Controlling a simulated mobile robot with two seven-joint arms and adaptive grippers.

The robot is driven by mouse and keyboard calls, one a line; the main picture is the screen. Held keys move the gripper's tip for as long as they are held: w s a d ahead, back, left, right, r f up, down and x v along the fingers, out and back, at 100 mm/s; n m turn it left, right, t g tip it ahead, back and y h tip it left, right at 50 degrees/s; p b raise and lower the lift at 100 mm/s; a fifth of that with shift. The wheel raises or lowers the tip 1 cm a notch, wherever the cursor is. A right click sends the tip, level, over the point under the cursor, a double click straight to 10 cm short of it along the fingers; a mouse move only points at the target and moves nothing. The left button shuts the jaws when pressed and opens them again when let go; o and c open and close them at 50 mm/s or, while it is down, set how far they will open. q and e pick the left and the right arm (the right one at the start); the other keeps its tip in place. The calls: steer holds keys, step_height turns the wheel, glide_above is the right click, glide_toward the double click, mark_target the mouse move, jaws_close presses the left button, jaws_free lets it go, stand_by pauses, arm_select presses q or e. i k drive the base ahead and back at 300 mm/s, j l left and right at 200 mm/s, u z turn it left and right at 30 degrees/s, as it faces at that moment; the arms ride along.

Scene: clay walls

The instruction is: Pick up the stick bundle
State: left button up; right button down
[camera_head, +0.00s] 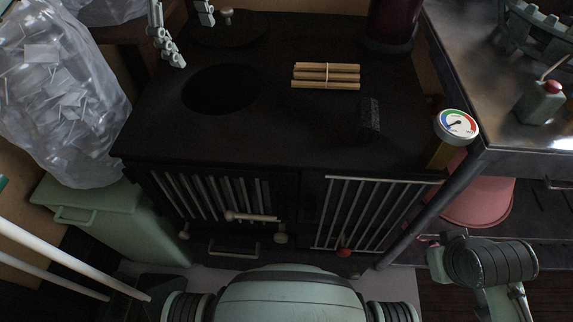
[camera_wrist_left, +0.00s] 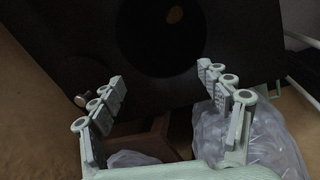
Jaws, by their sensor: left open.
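The stick bundle (camera_head: 326,75) is several tan sticks tied with a pale band around the middle. It lies flat on the black stove top (camera_head: 290,128), right of the round dark opening. My left gripper (camera_head: 187,28) is at the far left edge of the stove, well left of the bundle and apart from it. In the left wrist view its fingers (camera_wrist_left: 160,74) are spread with nothing between them. The bundle does not show in that view. My right gripper is not visible; only part of my right arm shows at the lower right.
The round opening (camera_head: 221,90) and a knobbed lid (camera_head: 228,40) lie left of the bundle. A small dark block (camera_head: 369,117) and a dial gauge (camera_head: 456,125) are to its right. A dark red vessel (camera_head: 392,25) stands behind right. A clear bag (camera_head: 62,100) fills the left side.

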mark_target(346, 76)
steer(key=k, duration=1)
